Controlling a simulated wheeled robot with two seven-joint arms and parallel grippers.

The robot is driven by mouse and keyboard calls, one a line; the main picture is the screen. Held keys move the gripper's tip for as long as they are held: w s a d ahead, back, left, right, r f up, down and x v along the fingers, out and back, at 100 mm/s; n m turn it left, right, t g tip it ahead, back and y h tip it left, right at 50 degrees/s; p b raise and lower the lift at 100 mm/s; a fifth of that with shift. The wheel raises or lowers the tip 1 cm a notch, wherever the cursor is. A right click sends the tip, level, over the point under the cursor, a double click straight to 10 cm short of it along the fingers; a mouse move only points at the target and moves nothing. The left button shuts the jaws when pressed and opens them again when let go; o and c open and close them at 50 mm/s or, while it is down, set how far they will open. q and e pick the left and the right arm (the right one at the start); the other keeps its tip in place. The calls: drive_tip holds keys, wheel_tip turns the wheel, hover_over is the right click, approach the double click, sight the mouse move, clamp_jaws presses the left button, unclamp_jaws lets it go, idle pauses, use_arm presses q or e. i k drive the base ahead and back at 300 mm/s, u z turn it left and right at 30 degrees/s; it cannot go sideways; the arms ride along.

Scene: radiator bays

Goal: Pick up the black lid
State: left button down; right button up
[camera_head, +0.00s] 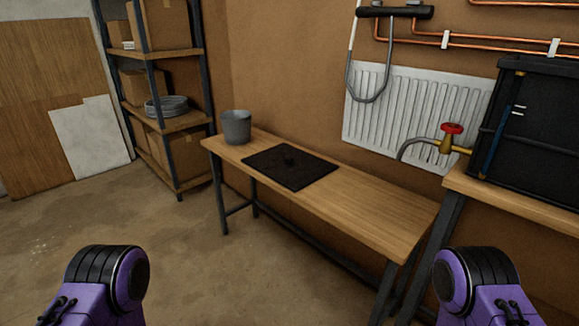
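A flat, square black piece (276,170) lies on the wooden bench (370,205), left of its middle. Purple and black parts of my two arms show at the bottom left and bottom right corners, well short of the bench. Neither gripper shows.
A grey bucket (236,127) stands at the bench's far left end. The bench's right half is bare. At right, a brass valve with a red handle (452,129) and a black crate (535,130) sit by a second bench. Shelving (180,123) stands back left. The floor ahead is clear.

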sight(293, 168)
drive_tip(key=u, duration=1.25)
drive_tip(key=i, duration=4.25)
drive_tip(key=z, duration=3.55)
